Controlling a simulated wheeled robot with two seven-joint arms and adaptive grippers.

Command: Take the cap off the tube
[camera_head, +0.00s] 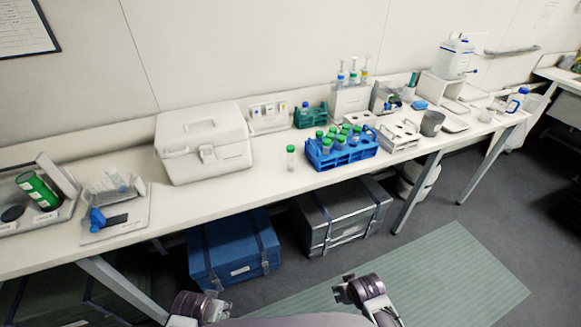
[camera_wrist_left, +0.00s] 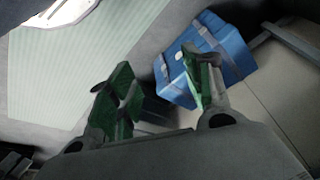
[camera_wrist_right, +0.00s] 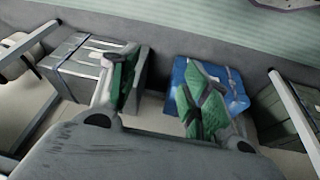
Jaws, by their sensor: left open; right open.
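A clear tube with a green cap (camera_head: 291,158) stands upright by itself on the white bench, just left of a blue rack (camera_head: 343,158). Its cap is on. Several more green-capped tubes stand in the blue rack. My left gripper (camera_wrist_left: 158,82) is open and empty, below bench height and well away from the tube. My right gripper (camera_wrist_right: 163,85) is also open and empty, below bench height. In the head view only parts of my two arms show at the bottom edge. Neither wrist view shows the tube.
A white cooler box (camera_head: 203,145) stands left of the lone tube. A teal rack (camera_head: 310,116) and a grey tube rack (camera_head: 399,137) stand near the blue rack. A blue case (camera_head: 232,250) and a grey case (camera_head: 343,215) sit under the bench. The bench front before the tube is clear.

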